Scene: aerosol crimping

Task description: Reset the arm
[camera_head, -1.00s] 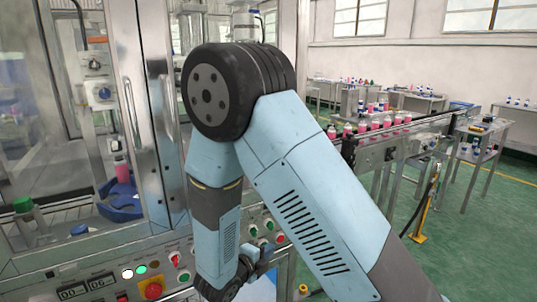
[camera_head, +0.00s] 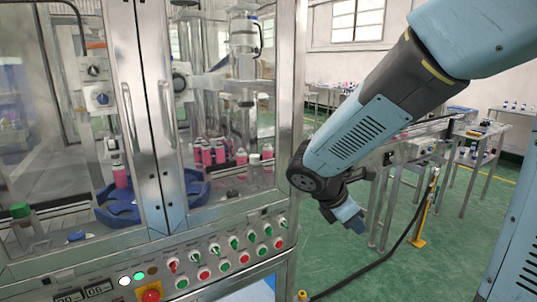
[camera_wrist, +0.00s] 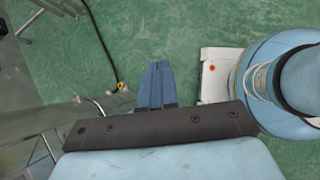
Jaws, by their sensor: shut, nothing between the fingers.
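My gripper (camera_head: 350,218) hangs at the end of my blue and grey arm, to the right of the machine's front corner in the head view. It points down over the green floor, clear of the machine. In the wrist view its blue fingers (camera_wrist: 157,85) lie together, with nothing between them. No object is held.
The crimping machine (camera_head: 146,160) with glass doors and a button panel (camera_head: 235,255) stands at the left. A conveyor (camera_head: 425,135) runs at the back right. A yellow-based post (camera_head: 418,238) and a black cable (camera_head: 365,268) are on the floor. Tables (camera_head: 497,125) stand beyond.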

